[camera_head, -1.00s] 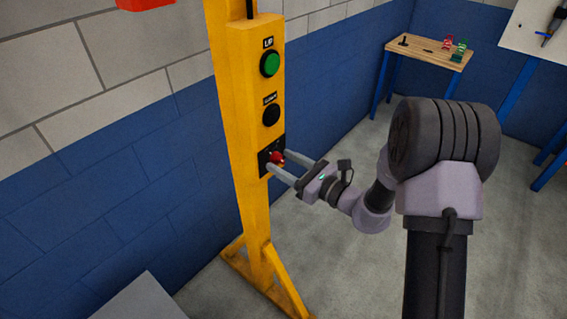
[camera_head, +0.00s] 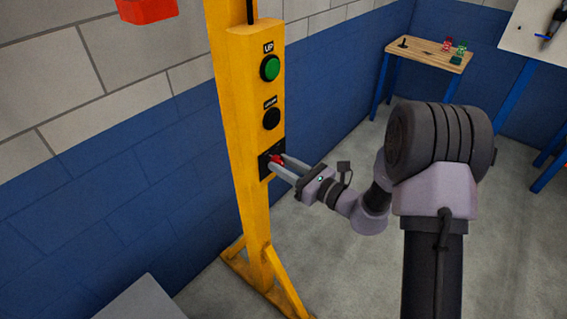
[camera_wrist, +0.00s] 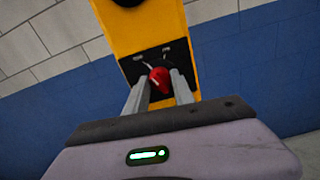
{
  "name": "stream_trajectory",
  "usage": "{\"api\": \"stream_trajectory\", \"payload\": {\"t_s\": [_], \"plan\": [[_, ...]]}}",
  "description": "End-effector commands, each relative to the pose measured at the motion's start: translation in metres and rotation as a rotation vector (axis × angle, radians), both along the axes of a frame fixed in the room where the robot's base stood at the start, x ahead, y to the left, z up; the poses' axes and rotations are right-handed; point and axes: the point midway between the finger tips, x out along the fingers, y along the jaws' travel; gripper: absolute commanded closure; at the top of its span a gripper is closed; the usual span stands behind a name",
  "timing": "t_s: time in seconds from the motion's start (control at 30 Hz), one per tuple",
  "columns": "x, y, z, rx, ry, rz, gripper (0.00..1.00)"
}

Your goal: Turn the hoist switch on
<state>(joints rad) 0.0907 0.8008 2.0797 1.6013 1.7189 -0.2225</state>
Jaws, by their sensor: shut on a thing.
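The hoist switch is a red knob (camera_head: 277,159) on a black plate (camera_head: 265,164) low on the yellow control box. In the wrist view the red knob (camera_wrist: 160,80) sits between the two grey fingers, with two small marks on the black plate (camera_wrist: 181,57) above it. My gripper (camera_head: 279,166) reaches in from the right and is shut on the red knob. The fingers hide part of the knob's sides, and I cannot tell exactly which way it points.
Above the switch are a green UP button (camera_head: 270,68) and a black button (camera_head: 271,118). The yellow post (camera_head: 252,215) stands on splayed feet before a blue and grey block wall. A wooden table (camera_head: 430,52) stands at the back right. Open floor lies between.

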Motion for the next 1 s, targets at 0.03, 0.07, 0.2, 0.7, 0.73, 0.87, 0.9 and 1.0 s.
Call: {"api": "stream_trajectory", "payload": {"t_s": [0.03,0.07,0.2,0.7,0.73,0.87,0.9,1.0], "plan": [[-0.0003,0.0,0.0024,0.016,0.024,0.0,1.0],[-0.0003,0.0,0.0025,0.029,0.041,0.0,1.0],[-0.0004,-0.0001,0.0035,0.101,0.133,0.0,1.0],[-0.0004,0.0,0.0032,0.388,0.499,0.0,1.0],[-0.0004,0.0,0.0032,0.403,0.519,0.0,1.0],[-0.0006,0.0,0.0024,0.463,0.597,0.0,1.0],[-0.0005,0.0,0.0023,0.479,0.618,0.0,1.0],[-0.0004,0.0001,0.0019,0.517,0.664,0.0,1.0]]}}
